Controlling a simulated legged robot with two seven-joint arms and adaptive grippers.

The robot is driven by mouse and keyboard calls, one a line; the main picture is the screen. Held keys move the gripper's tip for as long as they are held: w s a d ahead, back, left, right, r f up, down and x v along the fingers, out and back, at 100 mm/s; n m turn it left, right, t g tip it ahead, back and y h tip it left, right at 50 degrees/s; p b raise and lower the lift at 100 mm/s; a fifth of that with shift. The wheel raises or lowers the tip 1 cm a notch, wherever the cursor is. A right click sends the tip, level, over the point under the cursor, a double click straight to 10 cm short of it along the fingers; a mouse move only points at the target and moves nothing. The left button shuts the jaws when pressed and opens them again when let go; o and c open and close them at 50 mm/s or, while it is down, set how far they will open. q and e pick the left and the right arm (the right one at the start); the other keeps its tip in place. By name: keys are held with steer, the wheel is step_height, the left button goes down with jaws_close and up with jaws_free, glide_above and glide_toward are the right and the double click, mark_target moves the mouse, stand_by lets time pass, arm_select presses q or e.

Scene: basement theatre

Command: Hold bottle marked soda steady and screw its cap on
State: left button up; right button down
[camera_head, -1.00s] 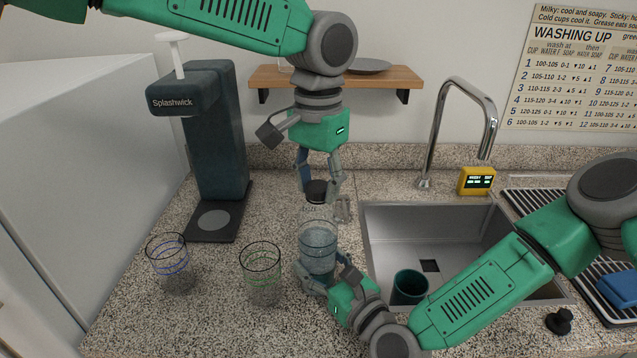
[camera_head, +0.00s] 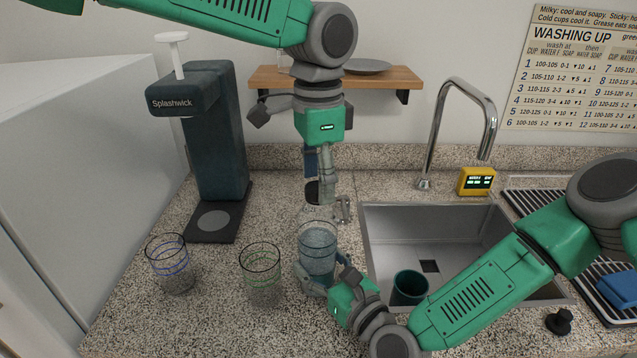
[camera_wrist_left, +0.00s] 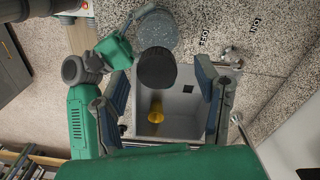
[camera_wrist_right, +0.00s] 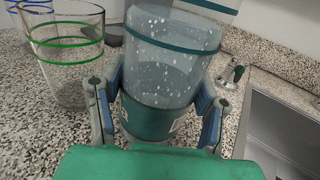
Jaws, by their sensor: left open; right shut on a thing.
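The clear bottle (camera_head: 317,252) stands upright on the counter with water and bubbles inside. In the right wrist view the bottle (camera_wrist_right: 172,60) has a green lower part; its marking is not readable. My right gripper (camera_head: 322,280) is shut around this lower part. The black cap (camera_head: 312,192) sits at the top of the bottle's neck; whether its threads have caught cannot be told. My left gripper (camera_head: 334,203) points down from above, open. In the left wrist view the cap (camera_wrist_left: 157,68) is between its spread fingers, with gaps on both sides.
Two glasses, blue-ringed (camera_head: 170,265) and green-ringed (camera_head: 261,272), stand left of the bottle. The Splashwick machine (camera_head: 215,130) is behind them. The sink (camera_head: 465,235) with a teal cup (camera_head: 408,288) is close on the right. A shelf (camera_head: 385,77) is behind my left arm.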

arm_select(q)
step_height(320, 180, up, 11)
steer(key=shift+w, duration=0.15)
arm_select(e)
steer(key=shift+c, duration=2.1)
jaws_free()
steer(key=shift+d, duration=0.1)
steer(key=v, duration=1.1)
steer(key=shift+s+d, duration=0.25)
steer(key=shift+s, duration=0.1)
arm_select(q)
steer(key=shift+f, duration=0.1)
